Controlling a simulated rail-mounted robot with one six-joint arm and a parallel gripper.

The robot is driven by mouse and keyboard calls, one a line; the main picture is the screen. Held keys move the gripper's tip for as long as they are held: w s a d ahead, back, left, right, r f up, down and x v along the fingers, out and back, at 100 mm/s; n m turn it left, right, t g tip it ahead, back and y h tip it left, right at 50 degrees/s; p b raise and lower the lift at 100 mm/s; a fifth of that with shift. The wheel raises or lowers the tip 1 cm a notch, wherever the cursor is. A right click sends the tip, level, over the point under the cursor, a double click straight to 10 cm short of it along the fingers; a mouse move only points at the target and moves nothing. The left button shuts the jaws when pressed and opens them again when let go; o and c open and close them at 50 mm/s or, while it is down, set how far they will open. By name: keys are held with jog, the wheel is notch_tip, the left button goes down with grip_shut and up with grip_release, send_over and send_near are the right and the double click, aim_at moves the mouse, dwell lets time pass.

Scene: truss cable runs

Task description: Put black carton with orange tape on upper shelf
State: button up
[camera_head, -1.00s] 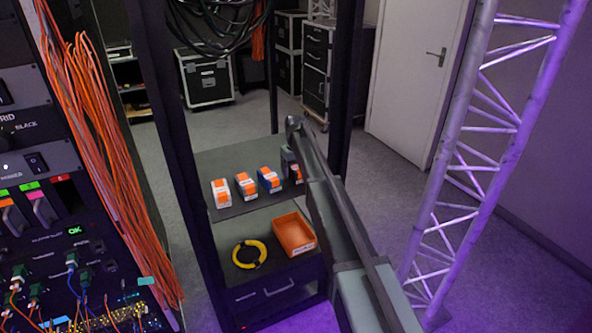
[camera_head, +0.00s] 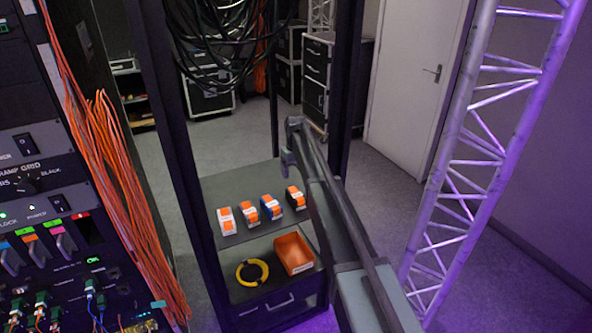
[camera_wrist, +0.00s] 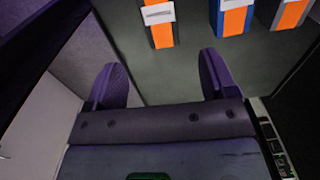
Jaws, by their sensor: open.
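The black carton with orange tape (camera_head: 295,197) stands at the right end of a row of cartons on the grey upper board (camera_head: 254,236) of the open rack. My gripper (camera_head: 287,160) is above and behind the row in the head view, near the black carton. In the wrist view its two fingers (camera_wrist: 162,78) are spread with nothing between them, and the carton lies beyond the fingertips.
Blue (camera_head: 271,208), grey-white (camera_head: 249,215) and white (camera_head: 227,221) cartons with orange tape stand left of it. Below are a yellow cable coil (camera_head: 252,272) and an orange bin (camera_head: 294,253). Dark rack posts (camera_head: 172,150) flank the shelves; black cables (camera_head: 215,45) hang above.

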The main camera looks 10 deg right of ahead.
jog(key=s+m, duration=0.3)
jog(key=s, duration=3.9)
jog(key=shift+s+a, duration=0.2)
jog(key=shift+s, duration=0.15)
